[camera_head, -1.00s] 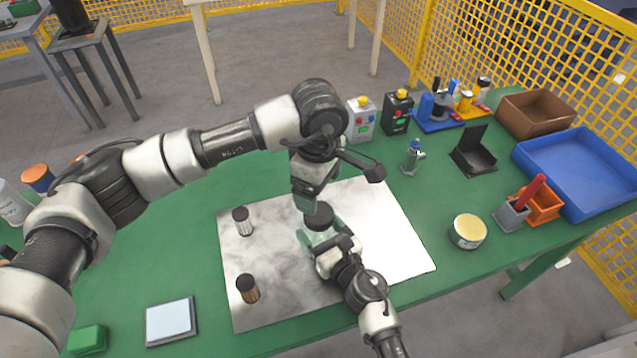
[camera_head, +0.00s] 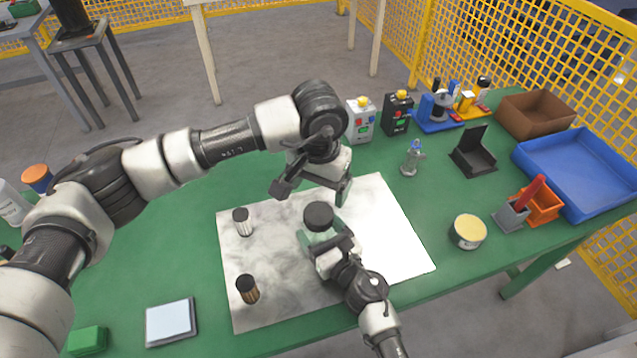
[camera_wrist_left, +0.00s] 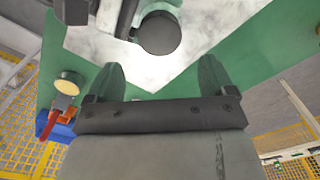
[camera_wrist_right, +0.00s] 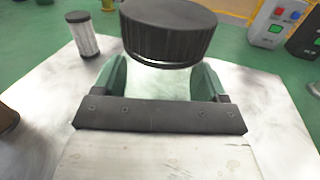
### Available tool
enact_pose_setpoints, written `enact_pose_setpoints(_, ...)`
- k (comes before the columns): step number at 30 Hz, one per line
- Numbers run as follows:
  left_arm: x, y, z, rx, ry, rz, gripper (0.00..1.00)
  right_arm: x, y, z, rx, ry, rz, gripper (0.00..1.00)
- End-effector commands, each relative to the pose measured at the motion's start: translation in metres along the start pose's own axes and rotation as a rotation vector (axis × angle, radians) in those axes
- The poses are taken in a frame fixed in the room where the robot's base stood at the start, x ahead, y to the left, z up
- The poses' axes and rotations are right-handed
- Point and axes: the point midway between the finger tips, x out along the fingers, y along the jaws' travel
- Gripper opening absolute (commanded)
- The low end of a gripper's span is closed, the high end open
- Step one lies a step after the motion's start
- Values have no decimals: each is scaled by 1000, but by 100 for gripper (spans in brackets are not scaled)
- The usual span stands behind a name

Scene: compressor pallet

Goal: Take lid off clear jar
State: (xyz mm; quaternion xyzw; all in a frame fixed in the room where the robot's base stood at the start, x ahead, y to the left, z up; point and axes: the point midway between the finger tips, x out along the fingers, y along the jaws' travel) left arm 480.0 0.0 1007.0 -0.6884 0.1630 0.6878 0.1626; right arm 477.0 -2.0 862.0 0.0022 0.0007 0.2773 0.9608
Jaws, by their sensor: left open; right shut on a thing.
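The clear jar (camera_head: 322,238) stands on the pale mat and is hard to make out between the fingers of my right gripper (camera_head: 325,243). Its black round lid (camera_head: 319,215) is on top. In the right wrist view the ribbed lid (camera_wrist_right: 168,35) sits above the fingers (camera_wrist_right: 160,78), which are shut on the jar below it. My left gripper (camera_head: 322,188) is open and empty, above and behind the lid in the head view. In the left wrist view the lid (camera_wrist_left: 159,34) lies beyond the open fingertips (camera_wrist_left: 160,72), not between them.
Two dark-capped shakers (camera_head: 242,222) (camera_head: 248,289) stand on the left of the mat (camera_head: 395,225). A yellow-topped tin (camera_head: 467,232), a blue bin (camera_head: 582,170) and a brown box (camera_head: 536,113) are to the right. Control boxes (camera_head: 361,119) stand at the back.

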Motion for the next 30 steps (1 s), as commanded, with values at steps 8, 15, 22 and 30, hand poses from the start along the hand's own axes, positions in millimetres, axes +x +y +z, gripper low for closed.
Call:
enact_pose_setpoints(8,37,0,1,7,-5,1,84,0,0,-1,1,2,0,7)
enact_pose_setpoints(15,69,0,1,6,-3,1,84,0,0,-1,1,2,0,7)
enact_pose_setpoints(22,79,0,0,8,-1,0,84,0,0,-1,1,2,0,7)
enact_pose_setpoints(30,79,0,0,7,-1,0,74,0,0,-1,1,2,0,7)
